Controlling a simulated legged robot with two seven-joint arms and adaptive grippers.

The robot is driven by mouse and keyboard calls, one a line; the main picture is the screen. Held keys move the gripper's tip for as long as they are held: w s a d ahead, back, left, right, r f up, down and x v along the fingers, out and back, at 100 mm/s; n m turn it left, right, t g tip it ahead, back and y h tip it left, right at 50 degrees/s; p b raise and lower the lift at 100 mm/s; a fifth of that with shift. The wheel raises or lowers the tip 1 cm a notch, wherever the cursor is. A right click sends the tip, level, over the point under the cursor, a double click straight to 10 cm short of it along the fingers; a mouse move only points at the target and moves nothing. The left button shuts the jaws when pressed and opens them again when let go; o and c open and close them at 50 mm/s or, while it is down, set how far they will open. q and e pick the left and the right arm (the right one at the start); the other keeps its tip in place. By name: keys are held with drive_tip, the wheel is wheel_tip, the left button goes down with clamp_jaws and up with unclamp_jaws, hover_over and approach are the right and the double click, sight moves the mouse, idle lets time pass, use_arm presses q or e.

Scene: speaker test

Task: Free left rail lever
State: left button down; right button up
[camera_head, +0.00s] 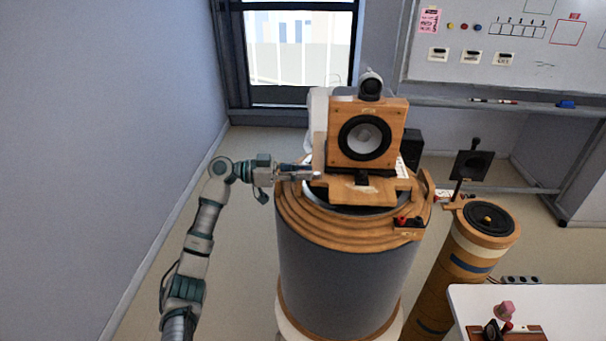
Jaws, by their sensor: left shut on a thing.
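A wooden speaker box (392,113) with a black-rimmed grey cone sits on a wooden carriage (362,190) on top of a large grey drum (345,275) with stepped wooden rings. My left arm comes up from the bottom left. My left gripper (314,174) reaches right to the left side of the carriage, level with the base of the speaker box. It is shut on a small part there, which appears to be the left rail lever; the fingers mostly hide it. A wooden piece (428,187) stands at the carriage's right side. My right gripper is not in view.
A slimmer wooden column with a black speaker top (489,219) stands to the right. A white table (565,300) with small items fills the bottom right. A plain wall (110,120) bounds the left; floor is free between it and the drum.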

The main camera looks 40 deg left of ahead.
use_arm(q)
drive_tip(key=shift+a+r, duration=0.1)
idle(0.3)
drive_tip(key=c, duration=1.1)
unclamp_jaws()
drive_tip(key=shift+w+a, duration=0.1)
drive_tip(key=shift+a, duration=0.1)
drive_tip(key=v, duration=1.2)
drive_tip(key=shift+w+a+f, duration=0.1)
drive_tip(key=shift+w+f, duration=0.05)
drive_tip(key=shift+f, duration=0.1)
